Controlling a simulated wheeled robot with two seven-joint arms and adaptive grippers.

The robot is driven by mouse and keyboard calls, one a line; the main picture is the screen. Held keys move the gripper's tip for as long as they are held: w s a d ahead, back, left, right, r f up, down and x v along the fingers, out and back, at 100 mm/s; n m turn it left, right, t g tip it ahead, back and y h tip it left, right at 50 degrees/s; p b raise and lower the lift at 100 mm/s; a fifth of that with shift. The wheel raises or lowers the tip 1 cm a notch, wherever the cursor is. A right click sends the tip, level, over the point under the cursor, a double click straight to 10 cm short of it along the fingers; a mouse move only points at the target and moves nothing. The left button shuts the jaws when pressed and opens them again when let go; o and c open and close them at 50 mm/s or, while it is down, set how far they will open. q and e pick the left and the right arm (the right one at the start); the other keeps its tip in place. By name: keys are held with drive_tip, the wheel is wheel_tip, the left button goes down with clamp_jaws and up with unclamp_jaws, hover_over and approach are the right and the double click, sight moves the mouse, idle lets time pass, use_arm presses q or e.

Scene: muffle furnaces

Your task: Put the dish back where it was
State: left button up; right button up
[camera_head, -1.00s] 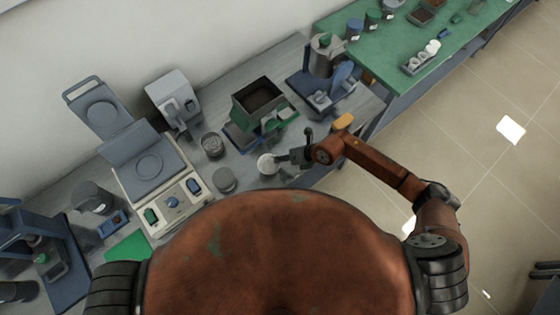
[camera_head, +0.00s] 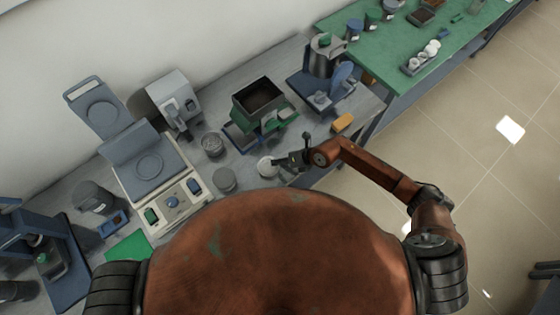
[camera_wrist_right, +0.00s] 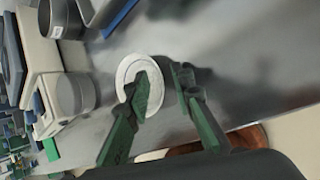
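The dish is a small round white dish (camera_head: 267,166) lying on the grey bench near its front edge, just beyond my body. My right gripper (camera_head: 279,161) is low beside it, on its right. In the right wrist view the dish (camera_wrist_right: 130,72) lies flat, and my right gripper (camera_wrist_right: 163,80) has its two green fingers apart. One fingertip overlaps the middle of the dish in the picture, and the other is just outside its right rim. Whether a finger touches the dish cannot be told. My left gripper is not in view.
Two grey round containers (camera_head: 224,179) (camera_head: 213,145) stand left of the dish, beside a hotplate-like device (camera_head: 150,165). A green-and-grey box apparatus (camera_head: 258,98) stands behind. An orange block (camera_head: 343,122) lies to the right. Bare bench shows right of the dish in the wrist view.

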drive_tip(key=v, duration=1.2)
drive_tip(key=shift+b, duration=0.3)
idle(0.8)
